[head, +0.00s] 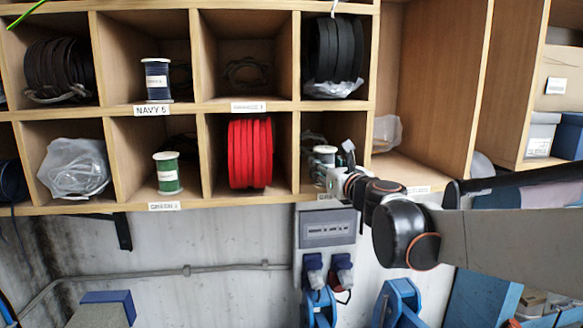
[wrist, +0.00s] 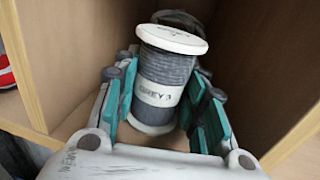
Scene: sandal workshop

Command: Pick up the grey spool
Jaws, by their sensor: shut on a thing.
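The grey spool (wrist: 165,75) has white flanges and a label reading "GREY", and it fills the middle of the wrist view. My gripper (wrist: 162,97) has its teal-padded fingers on both sides of the spool, shut on it. The spool is upright and slightly tilted in the picture, inside a wooden compartment. In the head view the spool (head: 325,154) shows in a lower-row compartment, partly covered by my gripper (head: 338,170). Whether its base touches the compartment floor is hidden.
Wooden compartment walls (wrist: 42,65) stand close on both sides. A red spool (head: 250,153) fills the compartment to the left, with a green spool (head: 167,173) beyond it. A navy spool (head: 157,79) and a black roll (head: 333,50) sit above. A grey panel box (head: 328,228) hangs below.

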